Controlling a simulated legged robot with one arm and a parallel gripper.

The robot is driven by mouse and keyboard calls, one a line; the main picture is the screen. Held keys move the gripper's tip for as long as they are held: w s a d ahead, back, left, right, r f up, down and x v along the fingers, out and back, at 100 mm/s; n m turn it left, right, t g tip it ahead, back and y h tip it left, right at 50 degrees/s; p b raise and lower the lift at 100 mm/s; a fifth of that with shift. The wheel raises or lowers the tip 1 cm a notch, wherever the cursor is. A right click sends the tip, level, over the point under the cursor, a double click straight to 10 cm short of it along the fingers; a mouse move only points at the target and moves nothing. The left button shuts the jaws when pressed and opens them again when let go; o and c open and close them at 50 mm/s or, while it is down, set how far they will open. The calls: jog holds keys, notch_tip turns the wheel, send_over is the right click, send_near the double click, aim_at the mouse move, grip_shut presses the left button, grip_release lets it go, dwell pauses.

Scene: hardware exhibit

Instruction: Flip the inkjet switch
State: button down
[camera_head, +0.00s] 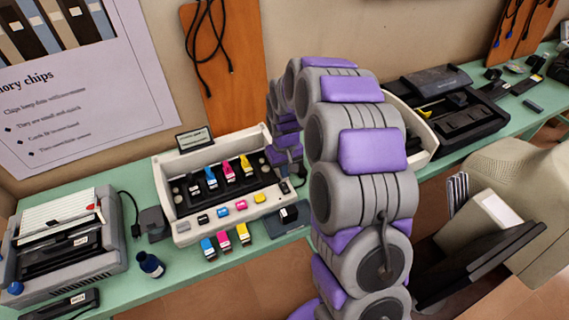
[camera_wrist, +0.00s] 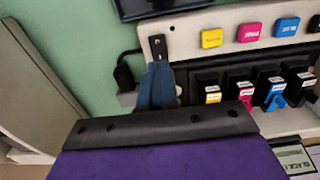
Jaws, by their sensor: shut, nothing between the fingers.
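The inkjet exhibit is a cream box (camera_head: 183,228) on the green counter, with black, cyan, magenta and yellow cartridges inside and a row of coloured buttons along its front. A small black switch (camera_head: 285,187) sits at the right end of this row, beside the yellow button (camera_head: 259,198). In the wrist view the switch (camera_wrist: 158,47) is at the upper left, on the box's panel. My gripper (camera_wrist: 158,66) is shut and empty, with its blue fingertips right by the switch's near end. I cannot tell whether they touch it. In the head view my arm hides the fingertips.
Loose cartridges (camera_head: 225,241) lie on the counter in front of the box. A printer (camera_head: 65,245) and an ink bottle (camera_head: 151,265) stand at left. A black machine (camera_head: 455,115) stands right of my arm. A dark cable and plug (camera_wrist: 125,73) are left of my fingers.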

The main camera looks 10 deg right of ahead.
aim_at(285, 191)
notch_tip(285, 191, down, 8)
jog(key=shift+s+f+b, duration=0.1)
jog(key=shift+b, duration=0.8)
jog(key=shift+s+d+f+t+p, duration=0.1)
jog(key=shift+s+f+t+p, duration=0.15)
jog(key=shift+s+t+p, duration=0.35)
jog(key=shift+s+f, duration=0.25)
jog(key=shift+f, duration=0.25)
jog(key=shift+s, duration=0.1)
jog(key=shift+w+r+p, duration=0.2)
jog(key=shift+w+p, duration=0.1)
jog(key=shift+w, duration=0.35)
jog(key=shift+w+r, duration=0.1)
